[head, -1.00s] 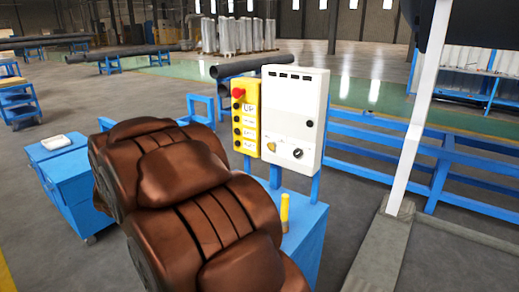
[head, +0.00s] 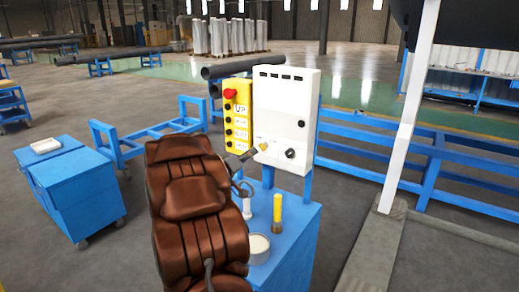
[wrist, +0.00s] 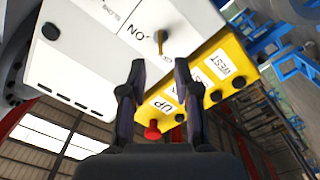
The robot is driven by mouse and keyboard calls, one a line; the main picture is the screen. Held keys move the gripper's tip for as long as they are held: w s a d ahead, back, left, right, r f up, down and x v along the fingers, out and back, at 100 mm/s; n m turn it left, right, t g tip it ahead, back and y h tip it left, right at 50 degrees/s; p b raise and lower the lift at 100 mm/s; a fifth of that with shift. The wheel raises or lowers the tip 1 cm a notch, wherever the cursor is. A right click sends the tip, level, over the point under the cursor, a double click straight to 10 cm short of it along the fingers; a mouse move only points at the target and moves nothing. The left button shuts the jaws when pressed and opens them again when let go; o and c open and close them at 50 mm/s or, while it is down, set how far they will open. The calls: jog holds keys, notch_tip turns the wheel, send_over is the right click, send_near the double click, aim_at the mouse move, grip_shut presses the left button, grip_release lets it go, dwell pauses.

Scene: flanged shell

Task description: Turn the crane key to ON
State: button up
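The crane key (head: 264,147) is a small brass-yellow key low on the left of the white control cabinet (head: 288,105). In the wrist view the key (wrist: 160,42) shows just beyond my fingertips, in line with the gap between them. An upside-down "ON" label (wrist: 137,31) is beside it. My gripper (wrist: 159,66) is open and empty, its two dark fingers apart. In the head view my gripper (head: 248,172) is at the cabinet's lower left, one finger near the key. I cannot tell whether it touches the key.
A yellow pendant box (head: 238,112) with a red button and labelled buttons adjoins the cabinet's left side. A black knob (head: 290,154) is right of the key. Below, a blue stand (head: 295,225) carries a yellow-handled tool (head: 277,208) and a round container (head: 259,250).

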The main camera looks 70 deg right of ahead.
aim_at(263, 146)
jog(key=p+x, duration=0.1)
jog(key=x, duration=0.6)
grip_shut()
dwell(0.3)
